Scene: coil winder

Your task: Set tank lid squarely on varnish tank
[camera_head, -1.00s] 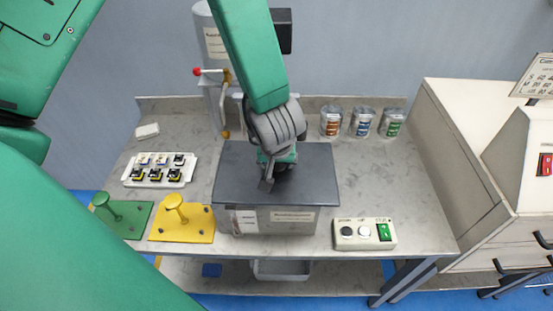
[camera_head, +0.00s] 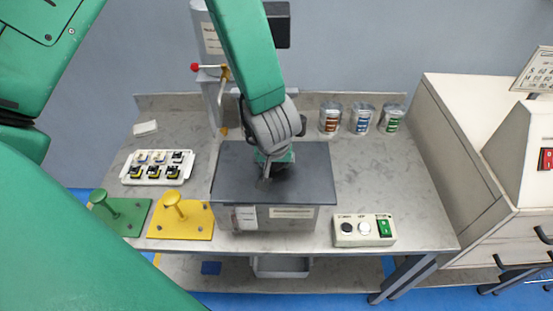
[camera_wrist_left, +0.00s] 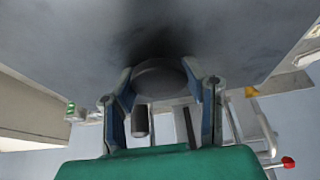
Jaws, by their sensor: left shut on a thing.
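The tank lid (camera_head: 315,180) is a flat dark grey slab lying level over the varnish tank (camera_head: 275,219), a grey box with labels on its front. The lid's front edge reaches past the tank's front face on the right. Whether a thin gap lies between them I cannot tell. My left gripper (camera_head: 268,176) is at the middle of the lid from above. In the left wrist view my left gripper (camera_wrist_left: 162,95) has its fingers on both sides of the lid's round dark knob (camera_wrist_left: 160,80), shut on it. My right gripper is not in view.
A control box (camera_head: 363,230) stands right of the tank. Yellow (camera_head: 181,218) and green (camera_head: 120,214) handled plates and a white parts tray (camera_head: 158,168) are at left. Several cans (camera_head: 360,118) stand behind right. A grey post (camera_head: 212,95) with a red-knobbed lever rises behind.

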